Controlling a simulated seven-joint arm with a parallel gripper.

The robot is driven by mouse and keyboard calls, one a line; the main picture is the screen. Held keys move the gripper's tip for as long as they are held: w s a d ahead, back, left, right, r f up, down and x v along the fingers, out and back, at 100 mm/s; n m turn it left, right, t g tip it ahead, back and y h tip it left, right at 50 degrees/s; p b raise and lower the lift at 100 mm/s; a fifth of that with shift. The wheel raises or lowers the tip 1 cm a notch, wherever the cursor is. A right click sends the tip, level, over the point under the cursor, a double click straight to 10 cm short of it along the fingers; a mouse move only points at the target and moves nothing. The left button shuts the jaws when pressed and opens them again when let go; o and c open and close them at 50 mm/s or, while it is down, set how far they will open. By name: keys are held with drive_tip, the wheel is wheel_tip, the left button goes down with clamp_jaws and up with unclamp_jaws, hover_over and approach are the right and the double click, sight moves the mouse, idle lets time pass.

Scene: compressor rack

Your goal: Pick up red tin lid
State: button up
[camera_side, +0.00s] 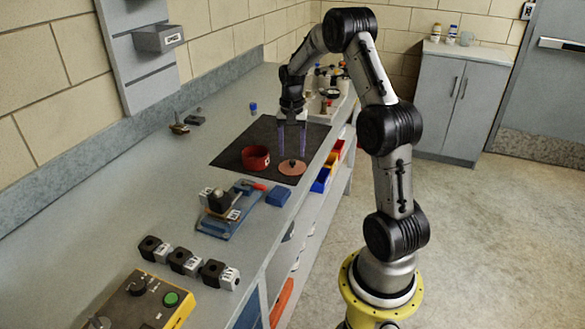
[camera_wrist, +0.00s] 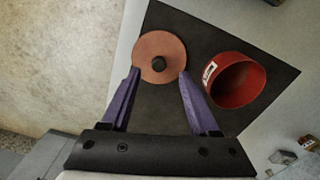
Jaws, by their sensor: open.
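The red tin lid (camera_side: 292,167) is a flat, round, salmon-coloured disc with a small dark knob, lying on the black mat (camera_side: 235,143). It also shows in the wrist view (camera_wrist: 146,46). My gripper (camera_side: 291,152) is open, with its two purple fingers pointing down above the lid. In the wrist view my fingertips (camera_wrist: 158,72) appear on either side of the lid's near part, with the knob between and beyond them. I cannot tell whether they touch the lid. The red tin (camera_side: 256,158) stands open beside the lid; it also shows in the wrist view (camera_wrist: 236,84).
A blue fixture (camera_side: 228,215) with a clamp and a blue block (camera_side: 279,196) lie in front of the mat. Several black blocks and a yellow control box (camera_side: 140,305) are nearer. Bottles and a white tray stand behind. The bench edge runs close to the lid's right.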

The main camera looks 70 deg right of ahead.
sight(293, 160)
drive_tip(key=shift+s+f, duration=0.1)
drive_tip(key=shift+f, duration=1.6)
clamp_jaws()
